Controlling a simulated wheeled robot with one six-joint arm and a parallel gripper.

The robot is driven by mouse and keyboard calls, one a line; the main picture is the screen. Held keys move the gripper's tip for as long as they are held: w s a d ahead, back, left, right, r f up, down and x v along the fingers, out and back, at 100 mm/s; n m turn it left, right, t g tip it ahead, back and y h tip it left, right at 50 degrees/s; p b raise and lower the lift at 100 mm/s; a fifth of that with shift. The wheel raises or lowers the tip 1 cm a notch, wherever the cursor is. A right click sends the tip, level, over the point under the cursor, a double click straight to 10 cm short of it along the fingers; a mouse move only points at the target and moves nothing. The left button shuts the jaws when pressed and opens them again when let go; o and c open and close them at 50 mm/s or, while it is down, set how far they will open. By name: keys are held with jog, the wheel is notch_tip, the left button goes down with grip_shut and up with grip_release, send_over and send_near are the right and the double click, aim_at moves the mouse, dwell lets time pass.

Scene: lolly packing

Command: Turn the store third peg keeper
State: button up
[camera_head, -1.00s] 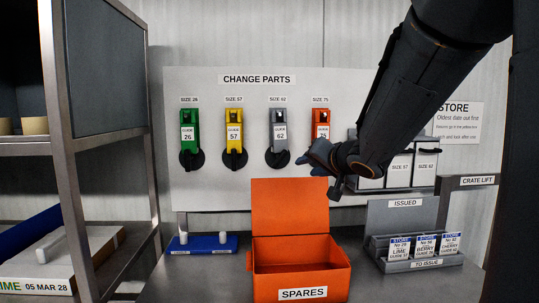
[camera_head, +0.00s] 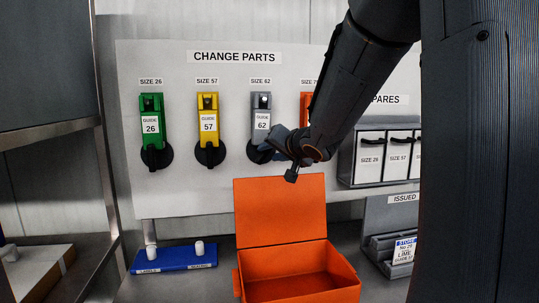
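The change parts board (camera_head: 228,75) carries a row of pegs with coloured guides. The third guide from the left, grey and marked 62 (camera_head: 262,122), hangs upright under the SIZE 62 label. Its black round keeper (camera_head: 254,156) is at the guide's lower end and partly hidden by my gripper. My gripper (camera_head: 268,147) comes in from the right, its tip overlapping the keeper in the picture. I cannot tell whether it touches the keeper or whether its fingers are open. The green guide (camera_head: 151,124) and yellow guide (camera_head: 208,123) hang to the left, each above a black keeper.
My arm hides most of the orange guide (camera_head: 306,105). An open orange box (camera_head: 280,212) stands below the gripper. A blue tray (camera_head: 173,259) with two white pegs lies to its left. Grey bins (camera_head: 368,160) and the issued rack (camera_head: 380,248) stand at the right.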

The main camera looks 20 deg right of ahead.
aim_at(265, 153)
jog(key=shift+x, duration=1.35)
